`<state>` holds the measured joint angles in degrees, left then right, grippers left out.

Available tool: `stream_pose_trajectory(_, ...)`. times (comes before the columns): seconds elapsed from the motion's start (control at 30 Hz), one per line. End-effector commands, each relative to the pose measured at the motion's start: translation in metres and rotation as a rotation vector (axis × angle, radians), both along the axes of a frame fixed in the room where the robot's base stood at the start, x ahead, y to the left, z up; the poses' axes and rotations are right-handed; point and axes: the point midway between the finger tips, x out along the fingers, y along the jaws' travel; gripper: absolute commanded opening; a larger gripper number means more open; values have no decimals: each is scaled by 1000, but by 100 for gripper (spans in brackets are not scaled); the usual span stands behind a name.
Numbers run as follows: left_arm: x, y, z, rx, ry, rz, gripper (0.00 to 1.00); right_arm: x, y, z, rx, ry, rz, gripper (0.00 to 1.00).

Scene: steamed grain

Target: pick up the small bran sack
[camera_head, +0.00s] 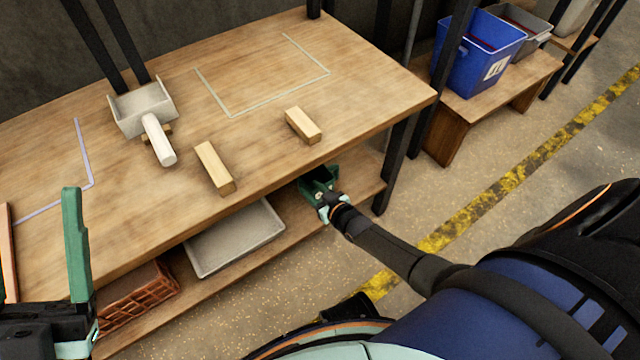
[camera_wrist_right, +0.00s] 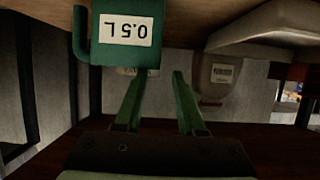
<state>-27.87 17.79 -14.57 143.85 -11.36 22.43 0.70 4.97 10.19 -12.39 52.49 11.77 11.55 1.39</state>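My right gripper (camera_head: 326,207) reaches low under the table's right front corner, at the lower shelf. In the right wrist view its two green fingers (camera_wrist_right: 158,92) are apart with nothing between them. A brownish sack-like item (camera_wrist_right: 214,92) with a pale label stands beyond the fingertips, right of centre. Its label is too small to read, so I cannot tell if it is the small bran sack. Another pale label (camera_wrist_right: 136,71) shows partly behind a green measure. No sack is clear in the head view. My left gripper (camera_head: 75,250) shows one upright green finger at lower left.
The green measure marked 0.5 L (camera_wrist_right: 124,30) appears upside down, close to the fingers. The lower shelf holds a grey tray (camera_head: 236,238) and a red crate (camera_head: 138,300). On the tabletop are a white scoop (camera_head: 142,108) and wooden blocks (camera_head: 213,167). Table legs flank the shelf.

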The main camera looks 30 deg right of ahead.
Motion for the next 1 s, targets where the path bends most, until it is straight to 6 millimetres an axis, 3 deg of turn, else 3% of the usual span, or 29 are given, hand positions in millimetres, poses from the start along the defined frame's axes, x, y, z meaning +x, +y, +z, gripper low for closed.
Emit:
stream_pose_trajectory(0.33,2,-4,-39,29,10,13,69,39,1,-19,0,-2,1,39)
stream_pose_trajectory(0.7,2,-6,-43,32,13,15,69,48,1,-19,0,0,0,39)
stream_pose_trajectory(1.0,2,-6,-44,32,15,15,69,48,2,-19,0,0,0,7)
